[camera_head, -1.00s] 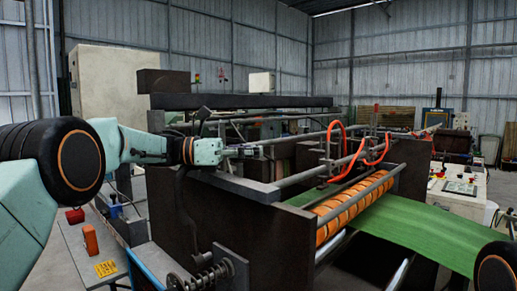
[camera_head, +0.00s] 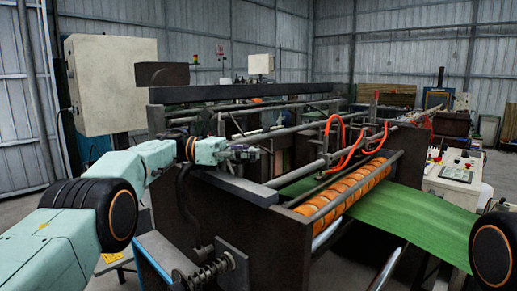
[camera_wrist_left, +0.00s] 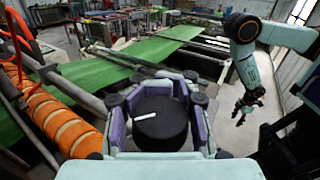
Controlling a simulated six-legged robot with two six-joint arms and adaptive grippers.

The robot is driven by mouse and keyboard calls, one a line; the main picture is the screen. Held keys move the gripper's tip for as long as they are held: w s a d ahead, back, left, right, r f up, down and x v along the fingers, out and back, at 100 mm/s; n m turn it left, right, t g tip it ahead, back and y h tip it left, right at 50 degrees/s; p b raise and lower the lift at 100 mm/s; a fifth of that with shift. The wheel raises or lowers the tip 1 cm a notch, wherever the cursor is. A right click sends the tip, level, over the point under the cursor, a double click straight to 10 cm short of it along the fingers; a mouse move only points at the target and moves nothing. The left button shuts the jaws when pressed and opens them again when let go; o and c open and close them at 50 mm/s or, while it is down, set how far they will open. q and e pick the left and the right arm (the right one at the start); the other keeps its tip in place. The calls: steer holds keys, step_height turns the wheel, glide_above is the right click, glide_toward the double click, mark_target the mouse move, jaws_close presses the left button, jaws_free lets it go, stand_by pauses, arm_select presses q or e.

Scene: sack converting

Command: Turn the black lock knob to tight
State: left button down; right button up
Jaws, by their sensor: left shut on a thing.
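The black lock knob (camera_wrist_left: 160,130) is round, with a white mark on its top that points to the left in the left wrist view. My left gripper (camera_wrist_left: 160,105) is shut on it, with its purple-lined fingers around the knob's sides. In the head view my left gripper (camera_head: 244,152) is at the near top edge of the dark machine frame, and the knob cannot be made out there. My right gripper (camera_wrist_left: 248,102) hangs empty-looking at the right of the left wrist view, away from the knob; its jaw opening is too small to judge.
The machine's dark side plate (camera_head: 250,225) stands below my left gripper. An orange-banded roller (camera_head: 345,195), a green sheet (camera_head: 415,222) and red hoses (camera_head: 350,150) lie to the right. A coil spring (camera_head: 207,273) juts from the plate's lower front. A pale cabinet (camera_head: 112,85) stands behind.

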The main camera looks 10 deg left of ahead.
arm_select(q)
steer(key=shift+a+r, duration=0.2)
steer(key=shift+r, duration=0.1)
steer(key=c, duration=1.7)
jaws_free()
steer(key=o, duration=0.5)
steer(key=shift+a+f, duration=0.25)
steer(key=shift+a, duration=0.05)
steer(key=shift+o, duration=0.2)
steer(key=shift+d, duration=0.45)
steer(key=shift+a, duration=0.1)
